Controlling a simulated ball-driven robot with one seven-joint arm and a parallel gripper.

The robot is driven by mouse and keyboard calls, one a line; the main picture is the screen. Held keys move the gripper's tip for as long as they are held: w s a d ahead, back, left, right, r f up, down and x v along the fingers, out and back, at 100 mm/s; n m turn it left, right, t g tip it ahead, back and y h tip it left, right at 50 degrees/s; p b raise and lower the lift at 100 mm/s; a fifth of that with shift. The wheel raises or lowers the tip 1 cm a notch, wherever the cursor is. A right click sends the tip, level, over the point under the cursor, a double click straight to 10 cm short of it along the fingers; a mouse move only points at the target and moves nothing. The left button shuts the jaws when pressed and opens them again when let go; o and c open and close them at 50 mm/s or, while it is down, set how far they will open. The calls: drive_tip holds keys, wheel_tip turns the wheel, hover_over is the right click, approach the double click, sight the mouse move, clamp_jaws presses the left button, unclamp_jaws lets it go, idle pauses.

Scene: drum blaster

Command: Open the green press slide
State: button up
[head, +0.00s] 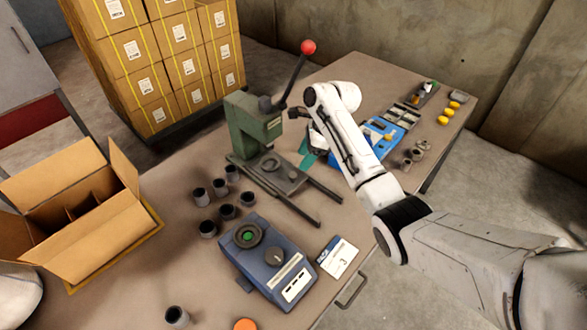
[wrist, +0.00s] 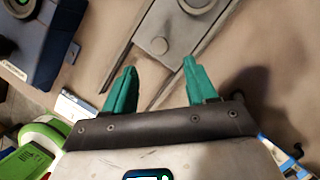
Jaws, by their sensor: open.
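The green press (head: 245,128) stands on the table with its red-knobbed lever raised. Its grey slide plate (head: 288,181), with a round seat on top, sits at the press end of two rails (head: 305,211). The outer stretch between the rails is bare. In the wrist view, the slide plate (wrist: 178,52) is at the top, with a small round knob near its outer edge. My gripper (wrist: 157,76) is open and empty, its two teal fingers apart, pointing toward the plate from the rails' outer side. Whether the fingertips touch anything cannot be told.
A blue device (head: 268,262) with a dial and a card (head: 338,257) lie at the front. Several dark cups (head: 228,212) stand left of the rails. An open carton (head: 75,215) is at the left. A blue tray (head: 382,137) lies behind my arm.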

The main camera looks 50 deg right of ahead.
sight(294, 175)
drive_tip(key=x, duration=0.7)
drive_tip(key=shift+a+f, duration=0.1)
drive_tip(key=shift+f, duration=0.2)
clamp_jaws()
idle(0.4)
